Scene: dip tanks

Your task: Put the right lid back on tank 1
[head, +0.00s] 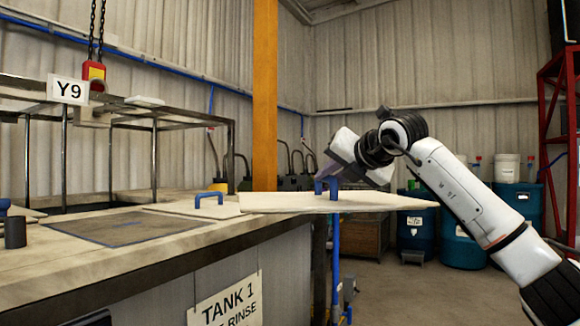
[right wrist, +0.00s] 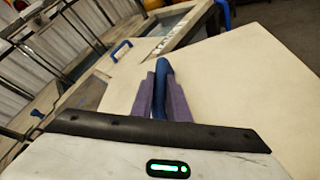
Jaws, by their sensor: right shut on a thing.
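My right gripper (head: 326,180) is shut on the blue handle (right wrist: 164,75) of a pale flat lid (head: 270,203). The lid is roughly level and juts out past the right end of the tank top. It fills much of the right wrist view (right wrist: 235,85). Whether its left edge touches the tank top I cannot tell. Tank 1 (head: 285,262) carries a sign (head: 228,303) reading TANK 1 and RINSE. Another pale lid with a blue handle (head: 208,199) lies flat behind, partly hidden by the held lid. My left gripper is not in view.
A dark grey rectangle with a blue edge (head: 125,226) lies in the tank top at left. A metal frame (head: 153,160) with a Y9 sign (head: 69,90) stands behind it. Blue drums (head: 465,246) stand on the floor at right. An orange column (head: 265,95) rises behind.

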